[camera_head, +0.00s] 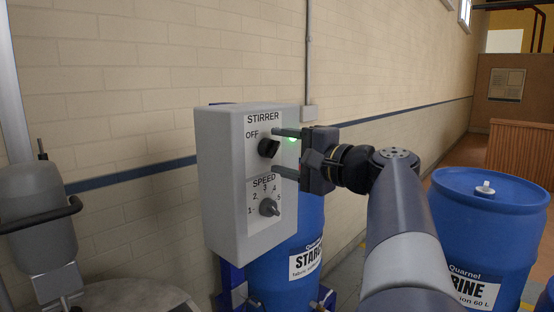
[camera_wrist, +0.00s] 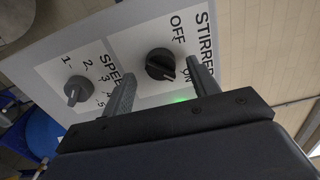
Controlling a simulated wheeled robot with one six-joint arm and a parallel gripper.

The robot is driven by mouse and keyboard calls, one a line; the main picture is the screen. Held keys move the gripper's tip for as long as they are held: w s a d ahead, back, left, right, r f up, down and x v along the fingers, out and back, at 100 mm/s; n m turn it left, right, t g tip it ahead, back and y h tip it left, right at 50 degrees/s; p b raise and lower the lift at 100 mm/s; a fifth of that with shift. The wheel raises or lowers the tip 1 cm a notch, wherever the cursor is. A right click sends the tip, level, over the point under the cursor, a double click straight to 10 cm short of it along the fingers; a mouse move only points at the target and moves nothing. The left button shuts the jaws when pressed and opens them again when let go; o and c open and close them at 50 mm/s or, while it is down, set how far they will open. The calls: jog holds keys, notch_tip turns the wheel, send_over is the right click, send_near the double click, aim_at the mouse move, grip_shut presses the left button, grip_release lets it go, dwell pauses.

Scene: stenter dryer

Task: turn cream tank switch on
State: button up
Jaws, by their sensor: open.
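The grey control box (camera_head: 221,185) on the left has a white front panel. Its upper part is labelled STIRRER and carries a black rotary switch (camera_head: 268,148), which also shows in the wrist view (camera_wrist: 160,64). OFF is printed at its upper left; ON is partly hidden by a finger. In the wrist view a pale mark on the knob seems to lie toward the ON side, but this is hard to tell. My gripper (camera_head: 275,150) is open, its fingers above and below the switch. In the wrist view the fingers (camera_wrist: 159,72) stand either side of the knob, apart from it.
A SPEED dial (camera_head: 269,207) sits below the switch. A green glow (camera_head: 293,139) shows right of the switch. Blue drums stand behind the box (camera_head: 300,245) and at right (camera_head: 485,230). A grey device (camera_head: 35,215) stands at left. A brick wall runs behind.

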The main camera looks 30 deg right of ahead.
jog(key=b+v, duration=0.1)
jog(key=v, duration=0.8)
jog(key=shift+w+a, duration=0.1)
dwell(0.3)
jog(key=shift+p+x, duration=0.8)
jog(key=shift+x, duration=4.5)
